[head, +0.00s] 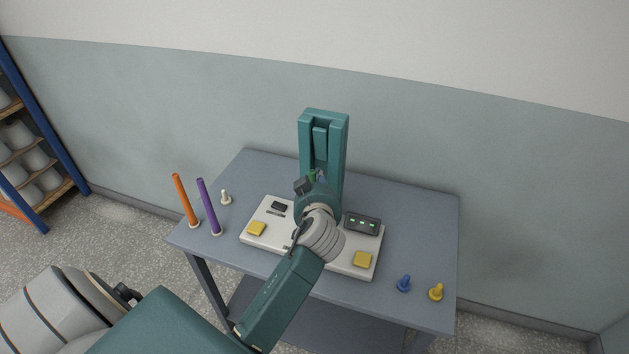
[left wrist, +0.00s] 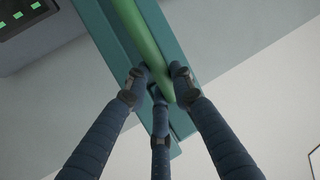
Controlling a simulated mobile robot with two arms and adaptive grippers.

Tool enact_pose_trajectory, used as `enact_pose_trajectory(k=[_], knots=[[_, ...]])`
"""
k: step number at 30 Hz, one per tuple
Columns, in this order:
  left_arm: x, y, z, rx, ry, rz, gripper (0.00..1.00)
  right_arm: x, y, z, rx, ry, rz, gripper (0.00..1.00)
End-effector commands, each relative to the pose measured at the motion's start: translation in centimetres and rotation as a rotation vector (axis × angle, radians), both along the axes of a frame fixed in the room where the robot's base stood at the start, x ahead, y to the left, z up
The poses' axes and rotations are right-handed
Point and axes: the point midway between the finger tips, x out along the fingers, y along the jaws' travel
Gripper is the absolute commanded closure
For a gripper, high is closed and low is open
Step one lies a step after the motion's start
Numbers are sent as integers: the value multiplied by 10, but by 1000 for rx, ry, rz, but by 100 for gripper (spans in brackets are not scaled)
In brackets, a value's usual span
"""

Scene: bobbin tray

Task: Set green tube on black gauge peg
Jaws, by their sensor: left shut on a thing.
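The green tube (left wrist: 143,42) runs between the fingers of my left gripper (left wrist: 158,88) in the left wrist view. Its near end shows just at the fingertips. The fingers close around it. In the head view my left gripper (head: 315,183) is in front of the teal upright (head: 337,150) of the machine, and only a small bit of the green tube (head: 312,175) shows. I cannot make out a black gauge peg; my arm and gripper hide the middle of the machine. My right gripper is in neither view.
The machine's white base (head: 285,262) carries yellow pads (head: 362,259) and a dark display (head: 361,223) with green lights. An orange tube (head: 185,199) and a purple tube (head: 208,205) stand at the table's left. A cream peg (head: 226,197), blue peg (head: 403,284) and yellow peg (head: 436,292) are bare.

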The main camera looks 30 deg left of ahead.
Motion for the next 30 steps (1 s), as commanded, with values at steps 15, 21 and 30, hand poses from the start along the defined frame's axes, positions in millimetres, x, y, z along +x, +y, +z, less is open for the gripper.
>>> enact_pose_trajectory(k=[15, 21, 30], knots=[[0, 0, -12, 1, 1, 0, 98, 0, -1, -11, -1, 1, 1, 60], [0, 0, -14, 1, 1, 0, 65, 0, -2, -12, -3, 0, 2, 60], [0, 0, -14, 0, 1, 0, 55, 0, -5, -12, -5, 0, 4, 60]])
